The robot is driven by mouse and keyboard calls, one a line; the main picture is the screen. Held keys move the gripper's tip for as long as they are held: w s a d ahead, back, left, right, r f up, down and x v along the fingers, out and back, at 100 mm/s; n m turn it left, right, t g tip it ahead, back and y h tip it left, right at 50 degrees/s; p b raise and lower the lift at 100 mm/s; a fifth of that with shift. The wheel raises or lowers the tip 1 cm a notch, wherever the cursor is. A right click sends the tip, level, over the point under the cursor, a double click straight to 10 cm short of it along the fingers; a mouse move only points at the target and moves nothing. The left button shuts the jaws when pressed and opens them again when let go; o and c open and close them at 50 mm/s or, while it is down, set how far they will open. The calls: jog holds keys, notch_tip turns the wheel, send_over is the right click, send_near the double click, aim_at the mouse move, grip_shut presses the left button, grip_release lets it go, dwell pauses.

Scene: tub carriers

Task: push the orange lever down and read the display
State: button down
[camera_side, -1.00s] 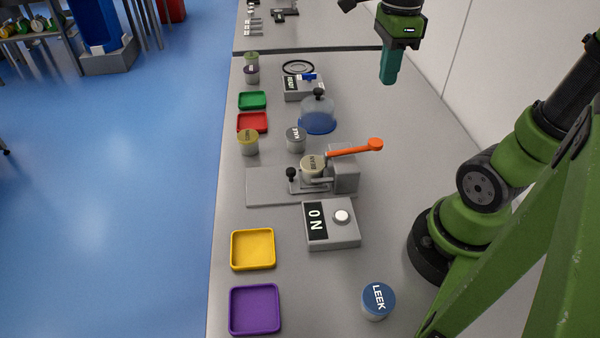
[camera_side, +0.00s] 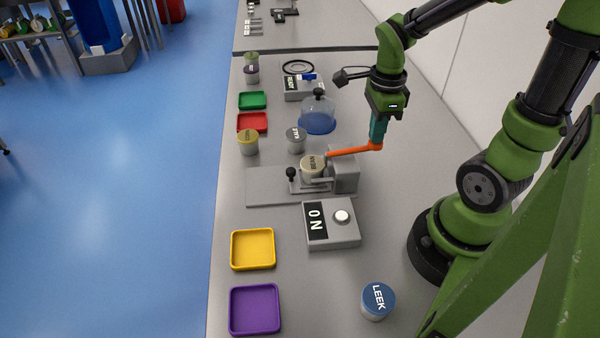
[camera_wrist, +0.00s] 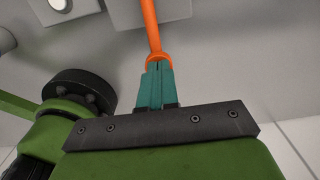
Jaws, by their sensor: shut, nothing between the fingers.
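The orange lever (camera_side: 352,151) runs from the grey clamp block (camera_side: 346,178) out to the right, nearly level. My gripper (camera_side: 377,140) is shut and empty, with its teal fingers pointing down at the lever's outer end; they appear to touch it. The wrist view shows the fingertips (camera_wrist: 157,70) at the round end of the lever (camera_wrist: 151,28). A tub labelled BEAN (camera_side: 312,166) sits in the clamp fixture. The display (camera_side: 315,220) on the grey box with a white button reads "ON".
A LEEK tub (camera_side: 378,300) stands at the front right. Yellow (camera_side: 253,232) and purple (camera_side: 255,287) trays lie at the front left. A clear dome (camera_side: 318,113) with a black knob and another small tub (camera_side: 296,139) stand behind the fixture.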

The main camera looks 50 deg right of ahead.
jog(key=shift+f, duration=0.1)
jog(key=shift+s+d+f, duration=0.25)
jog(key=shift+s+f, duration=0.05)
jog(key=shift+f, duration=0.3)
jog(key=shift+s+d+f, duration=0.25)
jog(key=shift+s+f, duration=0.05)
jog(key=shift+f, duration=0.3)
notch_tip(320, 180, up, 14)
jog(key=s+d, duration=0.2)
jog(key=shift+s+d, duration=0.15)
jog(key=shift+d, duration=0.1)
